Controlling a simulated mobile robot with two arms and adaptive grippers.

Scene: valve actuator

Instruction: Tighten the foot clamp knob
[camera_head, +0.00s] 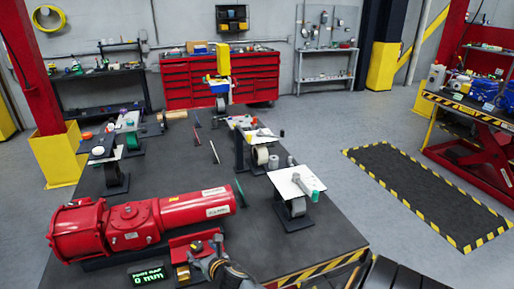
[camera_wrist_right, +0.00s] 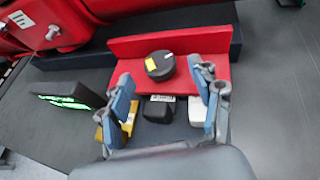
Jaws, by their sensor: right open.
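The foot clamp knob (camera_wrist_right: 160,66) is a black round knob with a yellow mark and a white mark. It sits on a red bracket (camera_wrist_right: 122,48) and also shows small in the head view (camera_head: 196,246). My right gripper (camera_wrist_right: 162,80) is open, with one blue-grey finger on each side of the knob in the picture. The fingers look apart from the knob; their height relative to it is hard to tell. In the head view the right gripper (camera_head: 208,264) is at the bench front, beside the bracket. My left gripper is not in view.
A large red valve actuator (camera_head: 130,222) lies on the dark bench behind the bracket. A small display with green text (camera_head: 148,277) stands to the left. A black block (camera_wrist_right: 159,108) and a yellow part (camera_wrist_right: 130,118) lie between the fingers. The bench right of the bracket is clear.

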